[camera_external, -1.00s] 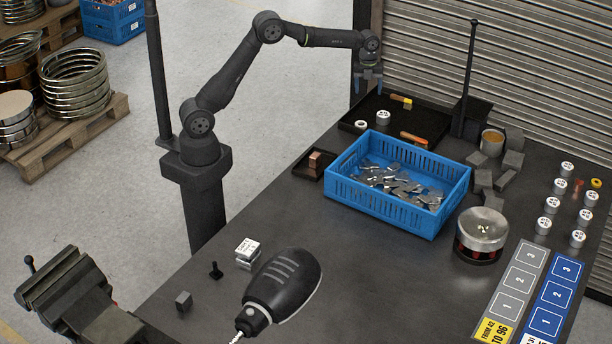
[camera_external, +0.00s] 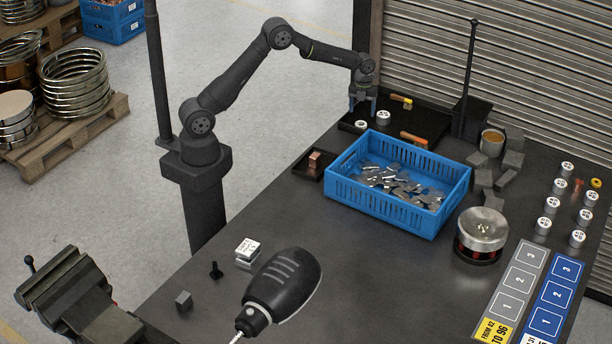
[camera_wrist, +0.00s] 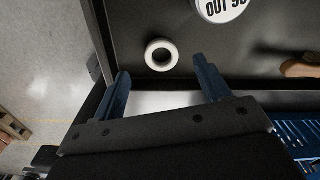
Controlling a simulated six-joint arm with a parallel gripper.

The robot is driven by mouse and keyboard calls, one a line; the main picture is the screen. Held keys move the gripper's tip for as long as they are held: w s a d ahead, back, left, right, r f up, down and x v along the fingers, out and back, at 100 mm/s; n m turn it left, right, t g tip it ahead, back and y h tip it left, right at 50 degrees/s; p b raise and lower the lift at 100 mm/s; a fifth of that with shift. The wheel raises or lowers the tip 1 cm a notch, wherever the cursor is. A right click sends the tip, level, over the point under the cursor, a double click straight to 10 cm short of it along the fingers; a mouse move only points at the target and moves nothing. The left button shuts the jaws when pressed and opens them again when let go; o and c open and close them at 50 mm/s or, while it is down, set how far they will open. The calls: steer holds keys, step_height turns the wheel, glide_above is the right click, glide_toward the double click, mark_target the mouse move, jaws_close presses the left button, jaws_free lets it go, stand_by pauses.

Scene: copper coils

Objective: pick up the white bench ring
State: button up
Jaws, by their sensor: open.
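The white bench ring (camera_external: 361,127) lies flat near the left edge of the black tray (camera_external: 430,124) at the back of the bench. It also shows in the wrist view (camera_wrist: 161,68), small with a dark hole. My gripper (camera_external: 362,110) points down above the tray, close over the ring. In the wrist view its two blue fingers are wide apart with nothing between them, and the ring is just ahead of the tips, roughly centred between them. Nothing covers the ring in the wrist view.
A larger white-topped disc (camera_external: 384,117) with print lies right of the ring. Tools with orange handles (camera_external: 413,139) lie farther right in the tray. A blue crate (camera_external: 398,206) of metal pieces stands in front. The tray has a raised edge.

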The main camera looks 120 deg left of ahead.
steer(key=shift+w+d+f, duration=0.1)
steer(key=shift+d+f, duration=0.1)
steer(key=shift+f, duration=1.15)
steer(key=shift+d+f, duration=0.2)
steer(key=shift+f, duration=1.15)
steer(key=c, duration=1.1)
steer(key=shift+r, duration=0.15)
